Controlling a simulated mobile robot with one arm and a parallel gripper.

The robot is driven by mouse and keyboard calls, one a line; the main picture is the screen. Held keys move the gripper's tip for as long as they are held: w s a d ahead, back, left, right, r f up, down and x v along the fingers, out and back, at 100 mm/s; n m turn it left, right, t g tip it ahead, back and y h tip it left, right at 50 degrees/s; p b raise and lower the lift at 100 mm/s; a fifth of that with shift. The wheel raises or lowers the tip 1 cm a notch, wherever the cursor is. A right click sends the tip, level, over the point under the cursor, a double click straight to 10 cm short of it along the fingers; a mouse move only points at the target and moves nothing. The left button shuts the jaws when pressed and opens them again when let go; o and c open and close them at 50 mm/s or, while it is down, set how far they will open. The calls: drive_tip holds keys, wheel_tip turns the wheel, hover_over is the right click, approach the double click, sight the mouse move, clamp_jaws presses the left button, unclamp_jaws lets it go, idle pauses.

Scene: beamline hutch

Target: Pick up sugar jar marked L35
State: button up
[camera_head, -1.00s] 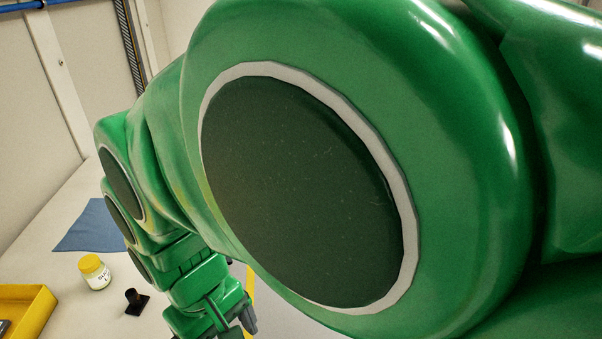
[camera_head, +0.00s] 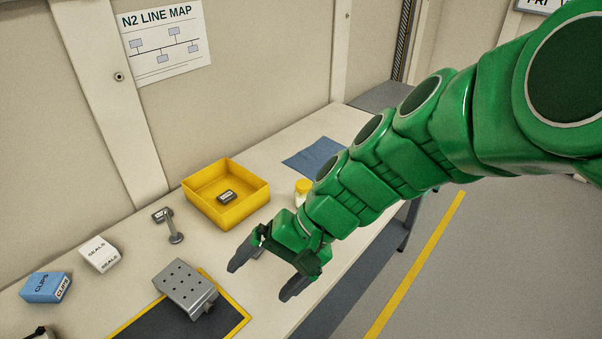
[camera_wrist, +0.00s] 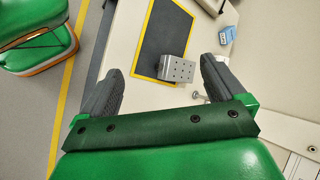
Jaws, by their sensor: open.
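The jar (camera_head: 303,186) has a yellow lid and a white body. It stands on the bench at the near edge of the blue cloth, in the head view. My arm hides most of it, and its label cannot be read. My gripper (camera_head: 263,274) is open and empty over the front part of the bench, to the left of and nearer than the jar. In the wrist view my gripper (camera_wrist: 160,92) has its fingers spread wide, with nothing between them. The jar is not visible in the wrist view.
A yellow tray (camera_head: 243,213) holds a small dark item. A perforated metal block (camera_head: 186,288) lies on a dark yellow-edged mat (camera_head: 150,318). A metal post (camera_head: 172,228), a SEALS box (camera_head: 99,254) and a blue CLIPS box (camera_head: 46,287) stand left. The blue cloth (camera_head: 311,155) lies behind.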

drive_tip(key=w+a+r+m+t+y, duration=0.1)
drive_tip(key=w+a+r+m+y, duration=0.15)
drive_tip(key=w, duration=0.35)
drive_tip(key=w+a+r+m+t+y, duration=0.2)
drive_tip(key=w+a+y, duration=0.15)
drive_tip(key=w, duration=0.35)
drive_tip(key=m+t+h, duration=0.3)
drive_tip(key=m+t, duration=0.7)
drive_tip(key=m, duration=0.6)
hover_over(307, 186)
drive_tip(key=s+a, duration=0.6)
drive_tip(key=s, duration=0.3)
wheel_tip(307, 186, down, 9)
drive_tip(key=w+d+f+m+h, duration=0.2)
drive_tip(key=d+f+m, duration=0.25)
drive_tip(key=f, duration=0.25)
drive_tip(key=w+d+f+m+h, duration=0.25)
drive_tip(key=d+f+m, duration=0.2)
drive_tip(key=f, duration=0.35)
drive_tip(key=shift+n+t, duration=0.35)
drive_tip(key=shift+t, duration=0.05)
drive_tip(key=shift+a+x, duration=0.2)
drive_tip(key=shift+x, duration=3.5)
drive_tip(key=shift+s, duration=0.1)
drive_tip(key=shift+c, duration=0.2)
